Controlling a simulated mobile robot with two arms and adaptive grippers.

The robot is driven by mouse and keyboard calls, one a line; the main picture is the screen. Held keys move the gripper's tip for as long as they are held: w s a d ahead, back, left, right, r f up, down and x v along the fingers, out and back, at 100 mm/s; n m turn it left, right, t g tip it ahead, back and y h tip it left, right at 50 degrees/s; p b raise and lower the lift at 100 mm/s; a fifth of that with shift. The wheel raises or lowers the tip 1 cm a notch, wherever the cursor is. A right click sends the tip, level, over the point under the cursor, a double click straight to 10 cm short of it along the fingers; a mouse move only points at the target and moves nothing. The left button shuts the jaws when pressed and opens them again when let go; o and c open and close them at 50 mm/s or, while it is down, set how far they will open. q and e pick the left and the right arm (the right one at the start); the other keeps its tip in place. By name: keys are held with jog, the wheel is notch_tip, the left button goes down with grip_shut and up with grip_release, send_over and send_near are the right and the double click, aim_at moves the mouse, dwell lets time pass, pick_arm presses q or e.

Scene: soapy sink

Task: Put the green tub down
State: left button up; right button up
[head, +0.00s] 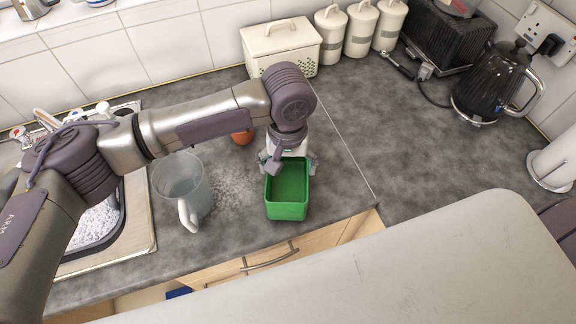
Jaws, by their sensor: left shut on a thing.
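The green tub (287,210) is an open rectangular container in the middle of the head view, upright, over the grey worktop near its front edge. My left gripper (287,165) comes down from above at the tub's far side and is shut on the tub. I cannot tell whether the tub's base touches the worktop. The tub looks empty inside, though the gripper covers part of its far end. My right gripper is not in view.
A clear jug (182,186) stands left of the tub, beside spilled suds (232,188). The sink (98,222) is at left. An orange-brown pot (242,137) sits behind the arm. A cream bin (281,47), canisters (359,29) and a black kettle (492,82) stand at the back. Worktop right of the tub is clear.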

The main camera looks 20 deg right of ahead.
pick_arm(q)
jog(key=shift+w+f, duration=0.1)
jog(key=shift+f, duration=0.95)
jog(key=o, duration=1)
jog(key=shift+f, duration=0.15)
notch_tip(320, 180, up, 12)
jog(key=shift+r+b, duration=0.2)
jog(key=shift+b, duration=0.8)
